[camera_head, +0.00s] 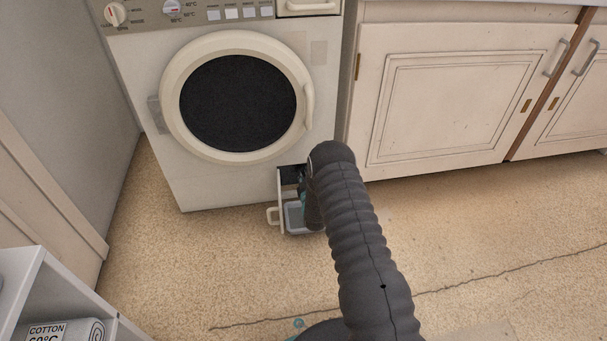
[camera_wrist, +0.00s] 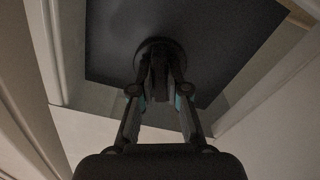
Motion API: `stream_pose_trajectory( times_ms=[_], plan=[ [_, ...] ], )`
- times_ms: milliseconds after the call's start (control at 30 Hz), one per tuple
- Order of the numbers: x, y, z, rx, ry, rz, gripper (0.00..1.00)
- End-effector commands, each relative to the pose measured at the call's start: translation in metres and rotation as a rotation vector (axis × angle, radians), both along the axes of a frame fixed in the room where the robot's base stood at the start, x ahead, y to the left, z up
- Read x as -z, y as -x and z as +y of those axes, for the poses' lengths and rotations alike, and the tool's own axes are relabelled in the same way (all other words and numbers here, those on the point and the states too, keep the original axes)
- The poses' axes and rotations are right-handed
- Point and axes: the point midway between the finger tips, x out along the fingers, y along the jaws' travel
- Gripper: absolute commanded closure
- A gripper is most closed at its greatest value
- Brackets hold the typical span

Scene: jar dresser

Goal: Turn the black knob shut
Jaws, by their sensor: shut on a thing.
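The black knob (camera_wrist: 158,47) shows in the wrist view as a dark round base with a narrow raised grip, set against a dark panel. My gripper (camera_wrist: 160,82) is shut on the raised grip, one finger on each side. The grip looks about upright in that view; I cannot tell whether the knob is shut. In the head view, my dark arm reaches to the opening (camera_head: 289,174) at the washing machine's lower right and hides the knob.
The white washing machine (camera_head: 188,185) has its round door closed. A small hatch (camera_head: 281,190) stands open at its lower right, with a pale blue tray (camera_head: 293,222) beside it. Cream cabinets (camera_head: 440,100) stand at right. A white shelf (camera_head: 75,285) is at lower left. Open floor lies between.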

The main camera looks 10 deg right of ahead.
Motion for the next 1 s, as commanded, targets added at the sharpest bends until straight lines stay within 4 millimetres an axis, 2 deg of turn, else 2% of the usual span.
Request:
stream_pose_trajectory(
  times_ms=[200,500,1000],
  plan=[
    [0.0001,-0.0001,0.0006,0.000,-0.176,0.000,1.00],
    [0.0002,-0.0001,0.0009,-0.001,-0.342,0.000,1.00],
    [0.0001,-0.0001,0.0009,-0.001,-0.409,0.000,1.00]
  ],
)
